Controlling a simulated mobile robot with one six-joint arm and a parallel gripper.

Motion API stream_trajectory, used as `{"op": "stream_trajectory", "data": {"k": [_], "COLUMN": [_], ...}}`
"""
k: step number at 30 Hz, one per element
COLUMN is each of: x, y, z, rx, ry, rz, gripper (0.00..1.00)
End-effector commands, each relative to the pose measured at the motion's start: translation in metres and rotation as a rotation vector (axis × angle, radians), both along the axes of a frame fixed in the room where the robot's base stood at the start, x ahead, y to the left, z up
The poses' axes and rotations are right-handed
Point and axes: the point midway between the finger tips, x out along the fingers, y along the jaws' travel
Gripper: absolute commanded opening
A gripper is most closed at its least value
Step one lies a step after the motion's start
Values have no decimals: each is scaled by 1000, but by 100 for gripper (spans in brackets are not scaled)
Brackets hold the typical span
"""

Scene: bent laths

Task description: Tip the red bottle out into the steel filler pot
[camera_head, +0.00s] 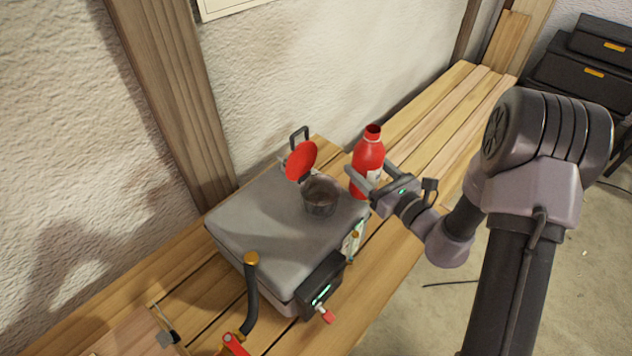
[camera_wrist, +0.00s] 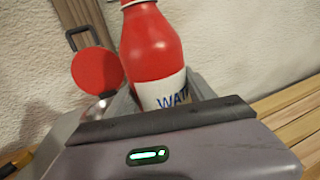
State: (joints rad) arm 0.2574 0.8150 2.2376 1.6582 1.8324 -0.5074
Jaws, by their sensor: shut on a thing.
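The red bottle (camera_head: 368,158) is upright, with its mouth open at the top, just right of the grey machine. In the wrist view the bottle (camera_wrist: 152,45) shows a white label with letters that begin "WAT". My gripper (camera_head: 372,182) is shut on the bottle around its lower part. The steel filler pot (camera_head: 320,197) sits on top of the machine, left of the bottle. Its red lid (camera_head: 301,160) stands open behind it.
The grey machine (camera_head: 262,235) stands on a plank bench (camera_head: 440,118) against a rough white wall. A black handle with a wooden knob (camera_head: 251,258) rises at its front left. A wooden post (camera_head: 175,95) stands behind. Black cases (camera_head: 585,65) are at the far right.

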Motion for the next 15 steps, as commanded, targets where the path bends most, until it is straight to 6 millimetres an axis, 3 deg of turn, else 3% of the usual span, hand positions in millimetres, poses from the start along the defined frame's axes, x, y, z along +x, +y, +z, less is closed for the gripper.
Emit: {"op": "stream_trajectory", "data": {"k": [15], "x": [1], "y": [-1], "z": [4], "rx": [-133], "ry": [-54], "rz": [-1], "gripper": [15]}}
